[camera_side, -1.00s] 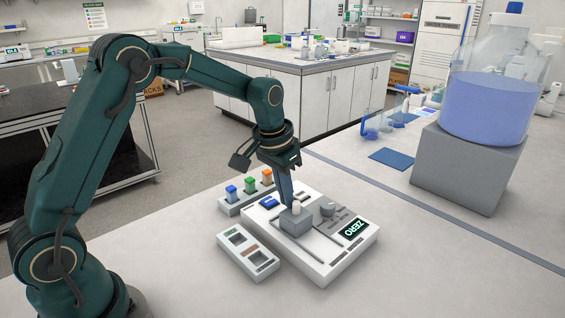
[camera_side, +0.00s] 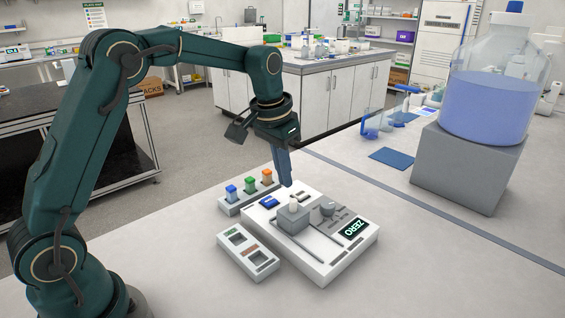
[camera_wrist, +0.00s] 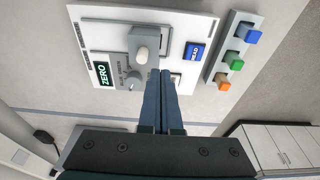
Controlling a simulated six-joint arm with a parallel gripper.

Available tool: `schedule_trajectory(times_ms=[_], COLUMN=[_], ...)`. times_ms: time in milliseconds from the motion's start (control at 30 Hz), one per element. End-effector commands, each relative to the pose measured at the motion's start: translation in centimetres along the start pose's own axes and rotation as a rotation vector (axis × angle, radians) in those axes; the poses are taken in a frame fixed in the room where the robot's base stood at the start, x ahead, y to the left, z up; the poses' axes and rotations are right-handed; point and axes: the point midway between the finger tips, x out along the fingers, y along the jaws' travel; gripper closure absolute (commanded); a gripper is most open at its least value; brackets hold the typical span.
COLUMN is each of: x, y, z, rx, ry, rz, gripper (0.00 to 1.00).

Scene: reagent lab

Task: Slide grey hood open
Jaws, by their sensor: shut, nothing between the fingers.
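The grey hood (camera_side: 289,219), a small block with a white knob (camera_side: 294,205) on top, sits on rails on the white instrument (camera_side: 318,276). In the wrist view the grey hood (camera_wrist: 152,36) and its white knob (camera_wrist: 141,54) lie just beyond my fingertips. My gripper (camera_side: 287,185) is shut and empty, pointing down above and behind the hood, apart from it in the side view. In the wrist view my gripper (camera_wrist: 159,72) shows its two fingers together. What lies under the hood is hidden.
The instrument also has a ZERO display (camera_side: 354,229), a blue button (camera_side: 269,202) and a grey dial (camera_side: 328,209). A rack (camera_side: 231,208) with blue, green and orange vials stands behind it. A two-slot tray (camera_side: 247,258) lies at its left.

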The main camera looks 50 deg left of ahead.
Motion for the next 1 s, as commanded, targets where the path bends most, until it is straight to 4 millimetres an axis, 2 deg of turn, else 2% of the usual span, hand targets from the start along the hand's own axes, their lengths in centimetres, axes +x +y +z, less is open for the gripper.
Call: schedule_trajectory(times_ms=[200, 433, 500, 567, 667, 800, 900, 1000], x=[-1.1, -1.1, -1.1, -1.1, -1.9, -2.5, -2.5, -2.2], y=[0.0, 0.0, 0.0, 0.0, 0.1, 0.7, 1.4, 2.0], z=[-0.2, -0.2, -0.2, 0.0, 0.2, 0.1, 0.0, -0.1], rx=[0.0, 0.0, 0.006, 0.036, 0.168, 0.473, 0.649, 0.753], ry=[0.001, 0.0, 0.0, -0.011, -0.039, -0.109, -0.151, -0.176], rz=[0.0, 0.0, 0.0, 0.002, 0.006, 0.03, 0.055, 0.072], gripper=[1.0, 1.0, 0.73, 0.51, 0.51, 0.51, 0.51, 0.51])
